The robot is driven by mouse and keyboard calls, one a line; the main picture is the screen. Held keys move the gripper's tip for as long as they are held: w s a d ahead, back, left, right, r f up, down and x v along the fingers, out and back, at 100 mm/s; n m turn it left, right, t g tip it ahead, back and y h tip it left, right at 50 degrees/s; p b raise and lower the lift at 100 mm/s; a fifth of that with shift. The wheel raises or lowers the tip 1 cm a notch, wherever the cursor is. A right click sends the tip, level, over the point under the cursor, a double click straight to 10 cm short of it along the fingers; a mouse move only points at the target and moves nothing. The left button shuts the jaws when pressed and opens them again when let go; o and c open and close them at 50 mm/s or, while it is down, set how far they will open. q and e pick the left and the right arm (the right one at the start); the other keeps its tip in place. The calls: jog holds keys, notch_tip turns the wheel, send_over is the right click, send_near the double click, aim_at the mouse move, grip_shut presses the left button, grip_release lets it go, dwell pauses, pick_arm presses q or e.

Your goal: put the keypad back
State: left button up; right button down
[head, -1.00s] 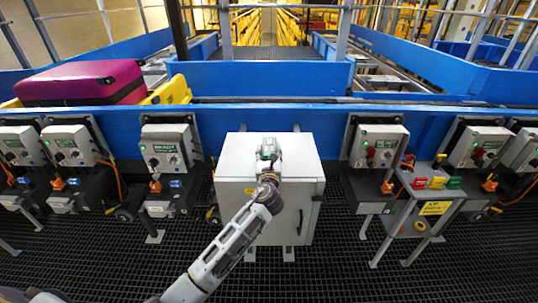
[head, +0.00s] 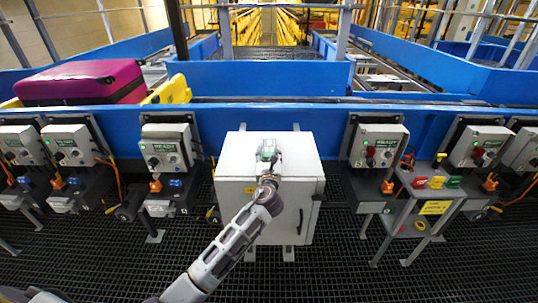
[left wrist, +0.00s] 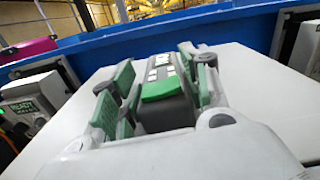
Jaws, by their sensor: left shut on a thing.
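The keypad (left wrist: 163,80) is a dark grey box with light keys and a green end. It sits between the green-padded fingers of my left gripper (left wrist: 158,92), which is shut on it. In the head view the left gripper (head: 268,160) is over the top of the white cabinet (head: 237,158), and the keypad is small there and partly hidden by the fingers. I cannot tell whether the keypad touches the cabinet top. My right gripper is not in view.
A blue conveyor wall (head: 300,116) runs behind the cabinet. Grey control boxes (head: 168,148) stand on both sides. A small table (head: 432,188) with coloured items is at the right. A magenta suitcase (head: 80,82) lies at the upper left. The grated floor (head: 330,265) in front is mostly clear.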

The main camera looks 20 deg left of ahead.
pick_arm(q)
jog(key=shift+f, duration=0.2)
jog(key=o, duration=1.3)
jog(key=shift+f, duration=0.15)
jog(key=shift+r, duration=0.45)
jog(key=shift+r+v, duration=0.2)
jog(key=shift+v, duration=2.8)
jog(key=shift+r+v, duration=0.15)
jog(key=shift+v, duration=2.85)
